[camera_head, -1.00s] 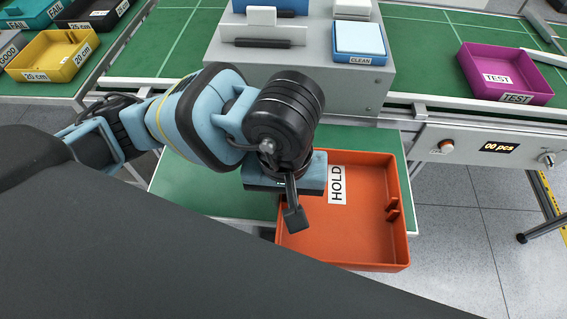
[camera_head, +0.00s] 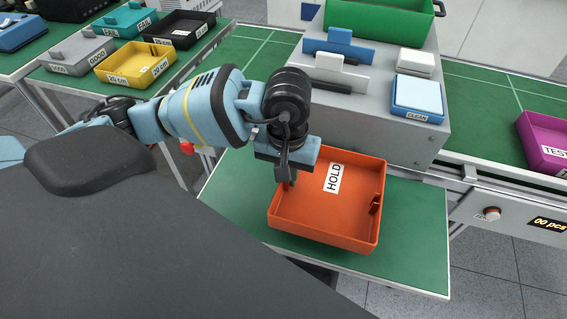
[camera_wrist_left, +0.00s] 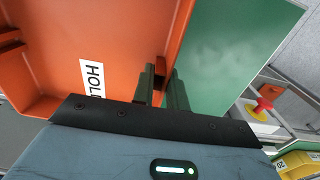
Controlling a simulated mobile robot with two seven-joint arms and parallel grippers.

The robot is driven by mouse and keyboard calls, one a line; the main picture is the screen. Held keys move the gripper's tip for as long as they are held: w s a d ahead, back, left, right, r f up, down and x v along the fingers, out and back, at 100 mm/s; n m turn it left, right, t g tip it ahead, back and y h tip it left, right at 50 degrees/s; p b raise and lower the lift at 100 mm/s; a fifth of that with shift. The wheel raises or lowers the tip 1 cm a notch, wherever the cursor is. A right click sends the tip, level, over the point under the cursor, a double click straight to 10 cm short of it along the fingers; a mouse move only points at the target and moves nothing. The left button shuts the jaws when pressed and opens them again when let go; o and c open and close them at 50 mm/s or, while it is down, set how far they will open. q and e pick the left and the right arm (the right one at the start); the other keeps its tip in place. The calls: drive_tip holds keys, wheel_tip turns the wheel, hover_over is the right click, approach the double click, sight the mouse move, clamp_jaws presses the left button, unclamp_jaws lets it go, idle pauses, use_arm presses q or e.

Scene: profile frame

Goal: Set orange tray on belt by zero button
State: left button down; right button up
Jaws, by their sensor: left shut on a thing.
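The orange tray (camera_head: 310,215), with a "HOLD" label inside, is over the green side table (camera_head: 415,240) in the head view. Whether it rests on the table or hangs just above cannot be told. My left gripper (camera_head: 285,180) is shut on the tray's left wall, also seen in the left wrist view (camera_wrist_left: 163,85). The belt (camera_head: 490,105) is the green strip behind, running right of the grey machine. A round button (camera_head: 488,213) sits on the belt's front panel, left of the "00 pcs" display; its small label is hard to read. My right gripper is not in view.
The grey machine (camera_head: 400,140) with a "CLEAN" pad stands behind the tray. A purple "TEST" tray (camera_head: 545,145) is on the belt at the right edge. Yellow (camera_head: 135,62) and black trays stand at upper left. The belt between machine and purple tray is clear.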

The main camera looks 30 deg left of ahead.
use_arm(q)
drive_tip(key=shift+w+a, duration=0.1)
drive_tip(key=shift+a, duration=0.05)
drive_tip(key=f, duration=0.3)
drive_tip(key=shift+w+a+f+p, duration=0.15)
drive_tip(key=shift+w+a+p, duration=0.15)
drive_tip(key=shift+a, duration=0.1)
drive_tip(key=shift+f, duration=0.15)
drive_tip(key=shift+s+f, duration=0.1)
drive_tip(key=shift+f, duration=0.1)
drive_tip(key=c, duration=1.4)
unclamp_jaws()
wheel_tip(320, 180, up, 12)
drive_tip(key=shift+r, duration=0.2)
drive_tip(key=shift+c, duration=0.3)
